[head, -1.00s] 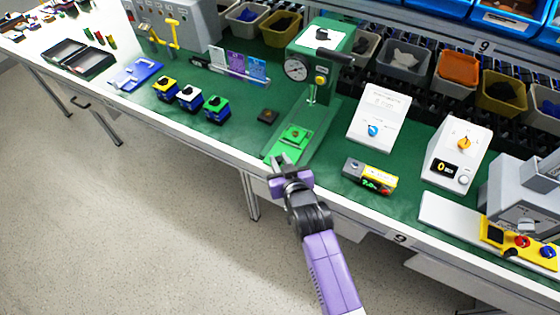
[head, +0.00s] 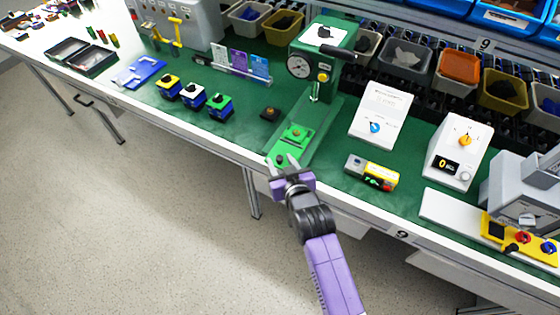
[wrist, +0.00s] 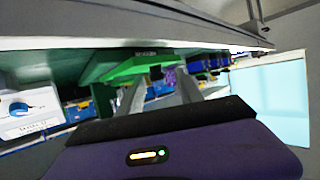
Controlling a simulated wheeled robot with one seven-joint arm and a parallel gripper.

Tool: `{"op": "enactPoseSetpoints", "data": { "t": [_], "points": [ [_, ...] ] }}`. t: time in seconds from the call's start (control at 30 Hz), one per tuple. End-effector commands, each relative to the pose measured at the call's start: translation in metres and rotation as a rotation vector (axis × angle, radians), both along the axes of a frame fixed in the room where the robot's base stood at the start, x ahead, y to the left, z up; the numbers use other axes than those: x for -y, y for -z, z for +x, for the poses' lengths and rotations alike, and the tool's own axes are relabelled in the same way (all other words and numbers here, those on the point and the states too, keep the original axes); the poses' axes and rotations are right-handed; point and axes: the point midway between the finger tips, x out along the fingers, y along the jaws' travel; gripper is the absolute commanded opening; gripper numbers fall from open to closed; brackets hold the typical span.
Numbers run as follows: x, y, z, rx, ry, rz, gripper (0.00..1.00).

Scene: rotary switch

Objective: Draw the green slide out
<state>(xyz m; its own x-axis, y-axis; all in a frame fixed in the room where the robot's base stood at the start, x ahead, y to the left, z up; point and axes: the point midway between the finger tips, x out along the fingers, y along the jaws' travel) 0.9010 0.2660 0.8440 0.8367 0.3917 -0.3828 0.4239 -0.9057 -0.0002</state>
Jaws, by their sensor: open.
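The bright green slide (head: 294,137) lies on the base of the green press (head: 318,60), its near end towards the bench's front edge. A small dark knob (head: 281,160) shows at that near end. My gripper (head: 282,163) is open and empty at the bench's front edge, its fingertips close to the knob on either side in the picture. In the wrist view the slide (wrist: 125,68) is ahead, and the dark knob (wrist: 155,73) appears between the open fingers (wrist: 160,92). I cannot tell whether the fingers touch it.
A yellow-grey box with a display (head: 371,172) stands right of the press base. A small dark block (head: 269,114) and several coloured switch boxes (head: 193,96) stand to the left. White panels (head: 381,113) stand to the right. The floor in front is clear.

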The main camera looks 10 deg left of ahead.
Motion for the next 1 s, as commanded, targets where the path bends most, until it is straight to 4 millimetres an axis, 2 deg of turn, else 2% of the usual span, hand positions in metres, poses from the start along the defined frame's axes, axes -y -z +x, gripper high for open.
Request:
{"op": "enactPoseSetpoints", "data": {
  "t": [0.3,0.5,1.0],
  "points": [
    [0.018,-0.017,-0.04,0.0,0.0,0.0,0.43],
    [0.026,-0.024,-0.056,0.0,0.0,0.0,0.43],
    [0.027,-0.026,-0.06,-0.001,-0.001,0.0,0.43]
  ]
}}
